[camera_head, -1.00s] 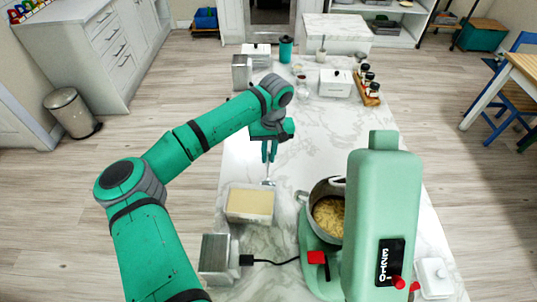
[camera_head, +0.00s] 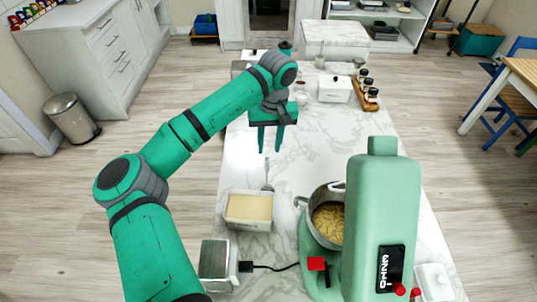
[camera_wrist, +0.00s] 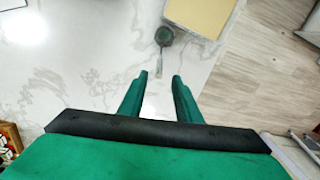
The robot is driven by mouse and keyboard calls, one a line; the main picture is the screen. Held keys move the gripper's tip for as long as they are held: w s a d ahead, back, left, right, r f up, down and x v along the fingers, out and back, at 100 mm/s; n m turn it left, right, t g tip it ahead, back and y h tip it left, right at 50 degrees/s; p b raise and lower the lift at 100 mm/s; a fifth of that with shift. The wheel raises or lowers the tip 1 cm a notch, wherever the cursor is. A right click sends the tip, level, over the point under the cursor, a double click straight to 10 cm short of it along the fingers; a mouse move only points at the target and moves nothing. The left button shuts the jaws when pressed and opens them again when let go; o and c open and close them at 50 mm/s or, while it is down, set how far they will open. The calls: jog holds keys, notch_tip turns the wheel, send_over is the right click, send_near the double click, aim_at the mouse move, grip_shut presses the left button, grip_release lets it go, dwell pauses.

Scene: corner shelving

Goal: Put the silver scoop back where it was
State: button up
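The silver scoop (camera_head: 268,176) is on the marble counter just behind the white box with pale yellow contents (camera_head: 230,218). Its handle points away from the box. In the wrist view the scoop's dark round bowl (camera_wrist: 165,36) lies beside the box's edge (camera_wrist: 196,32), with the handle toward my gripper. My gripper (camera_head: 270,150) is above the counter, beyond the scoop, with its fingers pointing down.
A green stand mixer (camera_head: 380,215) and a silver pot of pasta-like food (camera_head: 327,222) stand to the right. A metal box (camera_head: 214,260) is at the near left. White canisters (camera_head: 334,88) and a spice rack (camera_head: 368,92) stand farther back. The counter's middle is clear.

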jog(key=shift+d+r, duration=0.15)
jog(key=shift+r, duration=1.95)
